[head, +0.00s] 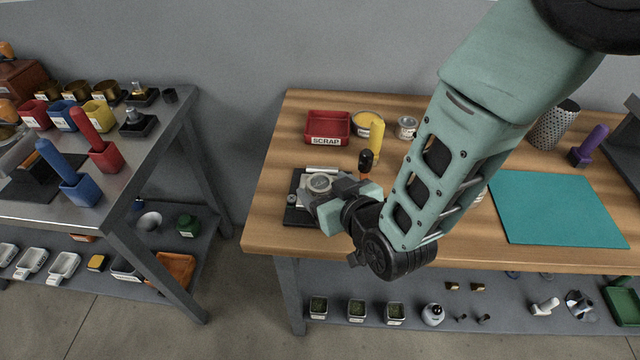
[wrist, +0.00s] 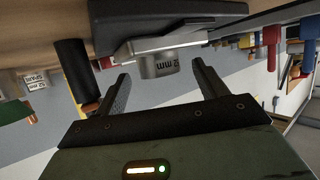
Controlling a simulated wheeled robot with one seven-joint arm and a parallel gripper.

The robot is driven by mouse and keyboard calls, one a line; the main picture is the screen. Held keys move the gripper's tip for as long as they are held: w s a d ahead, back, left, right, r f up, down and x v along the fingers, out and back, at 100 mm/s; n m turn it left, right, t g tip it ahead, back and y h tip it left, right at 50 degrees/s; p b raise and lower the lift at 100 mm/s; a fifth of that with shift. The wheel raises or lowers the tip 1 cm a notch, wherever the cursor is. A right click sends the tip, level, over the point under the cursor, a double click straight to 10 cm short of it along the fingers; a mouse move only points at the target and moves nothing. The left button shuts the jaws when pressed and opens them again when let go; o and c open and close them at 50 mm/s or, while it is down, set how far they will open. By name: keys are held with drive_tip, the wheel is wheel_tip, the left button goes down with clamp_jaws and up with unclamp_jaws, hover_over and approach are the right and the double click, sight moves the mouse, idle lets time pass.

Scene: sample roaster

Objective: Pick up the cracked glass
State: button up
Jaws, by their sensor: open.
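A round glass (head: 320,183) in a pale metal holder sits on a dark base plate (head: 292,214) near the left front of the wooden bench. I cannot make out a crack. My gripper (head: 334,194) is at the glass in the head view and partly covers the plate. In the wrist view my gripper (wrist: 161,70) is open, with one finger on each side of the round piece and visible gaps. It holds nothing.
A red scrap tray (head: 327,127) stands behind the plate. A black-and-orange-handled tool (head: 366,160) and a yellow handle (head: 377,135) stand close to my gripper. A white labelled tin (head: 406,127) is behind my arm. A teal mat (head: 558,208) lies clear at right.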

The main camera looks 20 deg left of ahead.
drive_tip(key=shift+w+a+f, duration=0.15)
drive_tip(key=shift+w+a, duration=0.05)
drive_tip(key=shift+a, duration=0.05)
drive_tip(key=c, duration=1.1)
